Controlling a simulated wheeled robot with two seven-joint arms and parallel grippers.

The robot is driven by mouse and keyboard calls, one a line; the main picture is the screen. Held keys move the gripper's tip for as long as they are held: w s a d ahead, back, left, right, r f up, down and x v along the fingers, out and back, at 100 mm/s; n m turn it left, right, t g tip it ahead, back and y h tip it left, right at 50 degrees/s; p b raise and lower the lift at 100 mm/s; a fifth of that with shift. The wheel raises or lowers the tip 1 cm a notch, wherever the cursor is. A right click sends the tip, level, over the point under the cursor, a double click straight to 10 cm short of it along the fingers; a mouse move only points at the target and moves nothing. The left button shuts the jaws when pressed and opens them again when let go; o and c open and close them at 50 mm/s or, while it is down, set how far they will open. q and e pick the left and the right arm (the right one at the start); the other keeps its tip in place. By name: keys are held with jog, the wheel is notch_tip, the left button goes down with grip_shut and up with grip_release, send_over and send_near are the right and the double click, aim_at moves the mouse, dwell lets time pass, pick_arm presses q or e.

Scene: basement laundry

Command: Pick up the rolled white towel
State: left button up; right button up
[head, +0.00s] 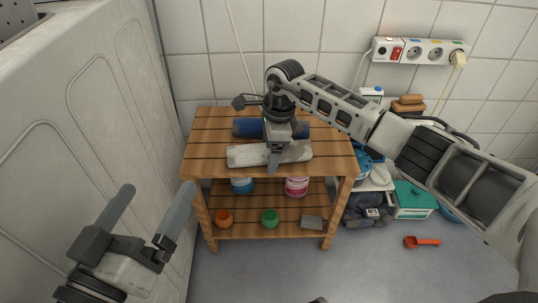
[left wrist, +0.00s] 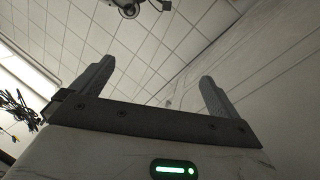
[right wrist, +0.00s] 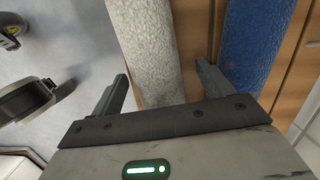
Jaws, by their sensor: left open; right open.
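The rolled white towel (head: 243,155) lies across the front of the wooden table's top. It also shows in the right wrist view (right wrist: 147,45), lengthwise between the fingers. My right gripper (head: 275,158) points down over the towel's middle, open, with one finger on the front side and the other in the gap before the blue roll (right wrist: 257,38). Whether the fingers touch the towel I cannot tell. My left gripper (head: 146,207) is open and empty at the lower left, away from the table, and its fingers (left wrist: 157,72) frame only wall and ceiling.
The blue roll (head: 247,128) lies just behind the white towel. The wooden table's (head: 205,128) lower shelf holds a blue-labelled tub (head: 241,186), a pink tub (head: 297,187), an orange pot (head: 224,217) and a green pot (head: 270,218). A red scoop (head: 422,242) lies on the floor.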

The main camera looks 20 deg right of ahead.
jog(key=shift+r, duration=0.1)
jog(key=c, duration=1.1)
jog(key=shift+c, duration=0.2)
